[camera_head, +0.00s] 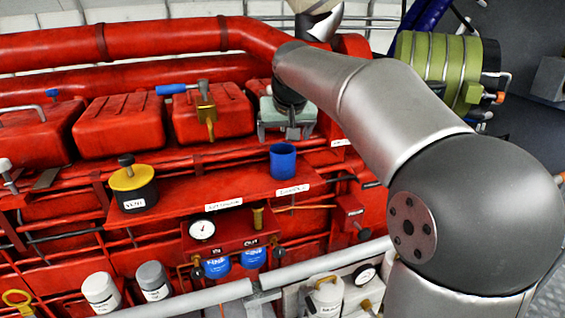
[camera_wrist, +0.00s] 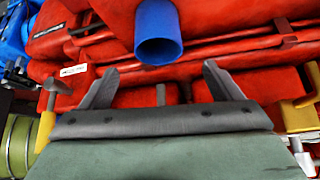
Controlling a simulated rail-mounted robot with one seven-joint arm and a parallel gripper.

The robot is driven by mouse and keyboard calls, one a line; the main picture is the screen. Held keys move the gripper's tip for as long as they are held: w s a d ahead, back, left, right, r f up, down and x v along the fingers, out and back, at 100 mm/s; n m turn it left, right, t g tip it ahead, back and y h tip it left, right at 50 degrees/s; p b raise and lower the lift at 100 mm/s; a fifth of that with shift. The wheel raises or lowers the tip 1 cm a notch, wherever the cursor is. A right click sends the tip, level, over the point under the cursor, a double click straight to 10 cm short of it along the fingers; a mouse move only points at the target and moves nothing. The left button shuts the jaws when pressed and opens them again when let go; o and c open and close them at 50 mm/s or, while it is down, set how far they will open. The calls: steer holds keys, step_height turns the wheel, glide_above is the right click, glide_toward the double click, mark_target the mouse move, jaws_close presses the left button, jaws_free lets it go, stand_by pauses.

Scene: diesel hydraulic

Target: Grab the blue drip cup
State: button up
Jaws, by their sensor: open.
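The blue drip cup (camera_head: 283,161) stands upright on the red shelf at its right part, near a white label. In the wrist view the cup (camera_wrist: 158,30) appears at the top centre, beyond the fingertips and roughly midway between them. My gripper (camera_head: 287,132) is above and slightly behind the cup in the head view. In the wrist view my gripper (camera_wrist: 157,80) has its two fingers wide apart with nothing between them. The gripper and the cup look apart.
A black jar with a yellow lid (camera_head: 134,184) stands on the red shelf (camera_head: 225,188) at left. A blue-handled brass valve (camera_head: 205,105) rises left of my gripper. A gauge (camera_head: 202,230) and blue filters (camera_head: 217,267) are below. The shelf between jar and cup is clear.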

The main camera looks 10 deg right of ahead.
mark_target(283, 146)
steer(key=shift+s+p+x, duration=0.2)
steer(key=shift+p+x, duration=0.6)
steer(key=shift+x, duration=2.25)
steer(key=shift+d+f, duration=0.1)
steer(key=c, duration=1.5)
steer(key=shift+o, duration=0.2)
